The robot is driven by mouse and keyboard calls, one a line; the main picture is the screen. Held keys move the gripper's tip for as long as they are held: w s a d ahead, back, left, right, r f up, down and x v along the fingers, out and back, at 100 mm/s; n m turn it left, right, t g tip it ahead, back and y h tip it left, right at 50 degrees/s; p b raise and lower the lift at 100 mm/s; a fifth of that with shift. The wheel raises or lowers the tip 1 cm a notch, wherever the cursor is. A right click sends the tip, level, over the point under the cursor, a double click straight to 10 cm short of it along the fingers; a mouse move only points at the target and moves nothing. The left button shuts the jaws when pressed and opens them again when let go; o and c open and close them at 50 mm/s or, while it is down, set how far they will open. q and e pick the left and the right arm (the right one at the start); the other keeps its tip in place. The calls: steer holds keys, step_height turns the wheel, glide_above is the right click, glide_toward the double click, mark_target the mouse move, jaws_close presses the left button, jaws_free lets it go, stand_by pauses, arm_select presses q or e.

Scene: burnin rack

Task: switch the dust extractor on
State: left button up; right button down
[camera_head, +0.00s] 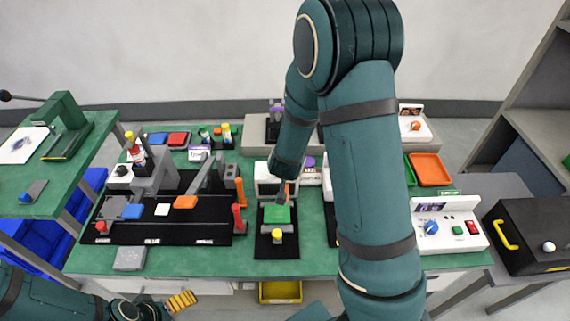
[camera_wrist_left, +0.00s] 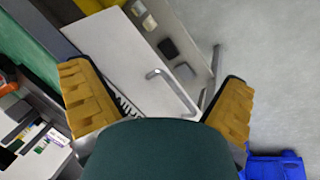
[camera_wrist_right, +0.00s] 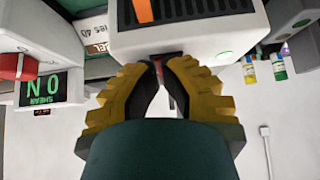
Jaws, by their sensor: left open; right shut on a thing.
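No label in view clearly names the dust extractor, so I cannot tell which unit it is. My right gripper (camera_wrist_right: 164,82) is closed on a small dark and red part just beside a white housing (camera_wrist_right: 190,42); the part is mostly hidden by the fingers. The housing has dark slots, an orange piece (camera_wrist_right: 143,10) and a small green mark. In the head view this gripper is at a white unit (camera_head: 263,170) behind a green block (camera_head: 277,213), partly hidden by my arm. My left gripper (camera_head: 180,301) is open and empty low at the front left, over a white drawer front (camera_wrist_left: 140,75).
A white panel (camera_head: 450,240) with a blue knob, green button and red switch stands at right. A black box (camera_head: 530,222) with a yellow handle is beyond it. A black fixture board (camera_head: 190,230) fills the left bench. A red knob (camera_wrist_right: 18,66) sits beside a green "SHEAR ON" display.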

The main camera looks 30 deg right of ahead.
arm_select(q)
steer(key=shift+r, duration=0.15)
arm_select(e)
steer(key=shift+w+r, duration=0.15)
arm_select(q)
steer(key=shift+r+p, duration=0.35)
steer(key=shift+p, duration=0.1)
arm_select(e)
steer(key=shift+w+d+r, duration=0.2)
steer(key=shift+w+d, duration=0.2)
steer(key=shift+w, duration=0.1)
